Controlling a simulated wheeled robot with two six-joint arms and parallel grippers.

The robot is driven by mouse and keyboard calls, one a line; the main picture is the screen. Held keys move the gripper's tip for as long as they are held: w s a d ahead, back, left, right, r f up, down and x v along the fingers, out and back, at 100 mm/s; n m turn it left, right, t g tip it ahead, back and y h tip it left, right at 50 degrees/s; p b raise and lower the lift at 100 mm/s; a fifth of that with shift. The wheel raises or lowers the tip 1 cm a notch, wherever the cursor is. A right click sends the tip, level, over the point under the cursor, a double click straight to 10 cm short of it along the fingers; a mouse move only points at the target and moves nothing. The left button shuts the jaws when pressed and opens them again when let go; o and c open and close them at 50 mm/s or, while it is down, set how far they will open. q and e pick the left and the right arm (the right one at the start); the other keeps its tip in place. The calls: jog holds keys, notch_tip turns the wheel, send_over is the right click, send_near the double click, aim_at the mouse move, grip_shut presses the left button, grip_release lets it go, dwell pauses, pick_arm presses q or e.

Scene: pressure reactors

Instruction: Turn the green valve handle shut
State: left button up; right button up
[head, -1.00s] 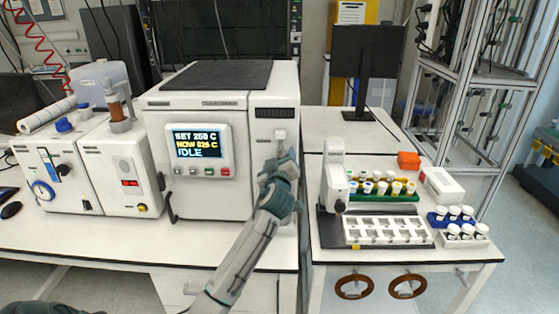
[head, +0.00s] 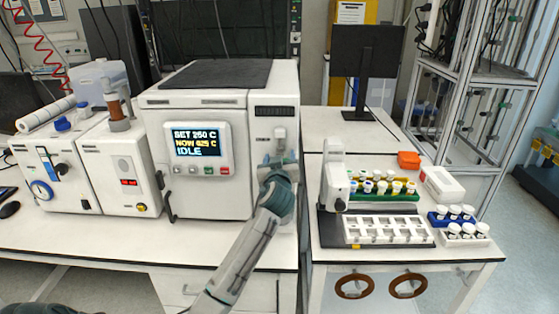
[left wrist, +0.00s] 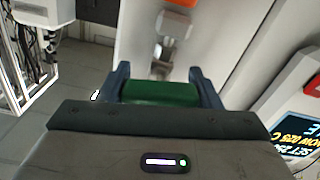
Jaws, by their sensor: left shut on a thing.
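The green valve handle (left wrist: 160,92) shows in the left wrist view between the two fingers of my left gripper (left wrist: 160,84). The fingers are shut on it, one at each end. In the head view my left gripper (head: 279,163) is at the right front of the white reactor (head: 205,130), and its body hides the handle there. A metal valve fitting (left wrist: 165,62) shows just beyond the handle. The reactor screen (head: 197,142) reads SET 250 C, NOW 025 C, IDLE. My right gripper is not in view.
Left of the reactor stand two white instruments (head: 118,165). To the right, a separate table holds a green vial rack (head: 384,194), a white tray (head: 388,229) and a dark-based device (head: 333,185). A gap separates the two tables.

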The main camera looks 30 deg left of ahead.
pick_arm(q)
jog(key=shift+m, duration=1)
jog(key=o, duration=1)
